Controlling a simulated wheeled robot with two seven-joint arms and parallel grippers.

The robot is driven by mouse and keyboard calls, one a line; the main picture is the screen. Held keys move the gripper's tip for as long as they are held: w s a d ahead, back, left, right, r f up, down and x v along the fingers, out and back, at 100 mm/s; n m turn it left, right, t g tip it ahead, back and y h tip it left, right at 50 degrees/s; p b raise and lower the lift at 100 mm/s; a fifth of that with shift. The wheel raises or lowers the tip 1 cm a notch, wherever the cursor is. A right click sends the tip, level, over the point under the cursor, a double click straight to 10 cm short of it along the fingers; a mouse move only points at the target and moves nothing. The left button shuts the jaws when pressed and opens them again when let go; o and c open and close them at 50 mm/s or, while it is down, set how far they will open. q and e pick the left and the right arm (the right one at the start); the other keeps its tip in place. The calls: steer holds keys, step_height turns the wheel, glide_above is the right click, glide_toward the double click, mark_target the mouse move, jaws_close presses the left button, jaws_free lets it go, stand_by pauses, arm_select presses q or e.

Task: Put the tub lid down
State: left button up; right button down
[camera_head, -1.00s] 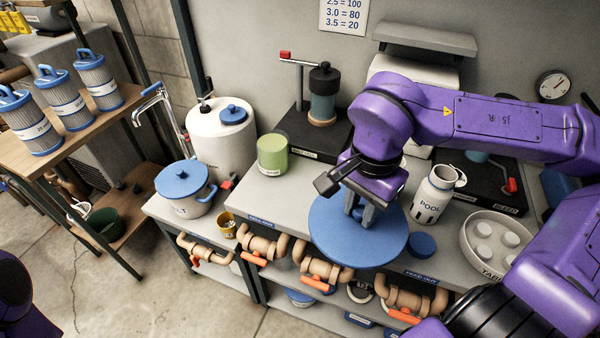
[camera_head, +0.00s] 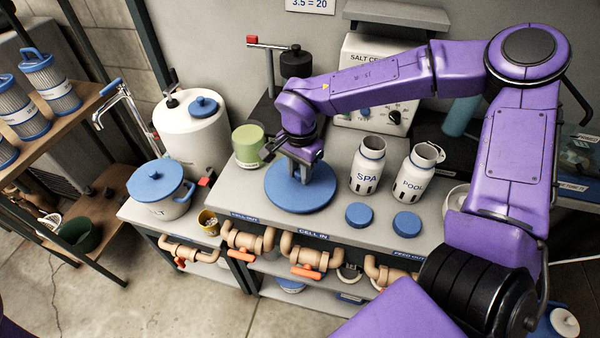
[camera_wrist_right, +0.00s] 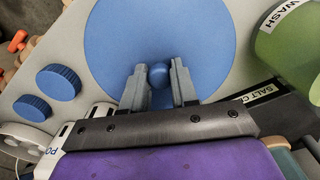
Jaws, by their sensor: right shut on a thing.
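The tub lid is a wide flat blue disc (camera_head: 300,199) with a small round knob. In the head view it lies level over the grey worktop, between the green cup and the white bottles. I cannot tell whether its underside touches the worktop. My right gripper (camera_head: 300,172) comes down from above and is shut on the lid's knob. In the right wrist view the gripper's fingers (camera_wrist_right: 160,85) stand on either side of the blue knob (camera_wrist_right: 159,72), over the middle of the disc (camera_wrist_right: 155,30). My left gripper is not in view.
A green cup (camera_head: 247,145) stands close to the lid's left. White SPA (camera_head: 367,165) and POOL (camera_head: 415,170) bottles stand to its right, with two small blue caps (camera_head: 359,215) in front. A white pot with a blue lid (camera_head: 160,190) stands further left. Pipes with orange handles (camera_head: 307,271) run below the front edge.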

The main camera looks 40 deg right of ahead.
steer(key=shift+s+f, duration=0.25)
steer(key=shift+f, duration=0.3)
steer(key=shift+w+f, duration=0.2)
steer(key=shift+f, duration=0.1)
steer(key=c, duration=0.9)
jaws_free()
steer(key=shift+s, duration=0.1)
steer(key=shift+o, duration=0.2)
steer(key=shift+r, duration=0.15)
step_height(320, 180, up, 12)
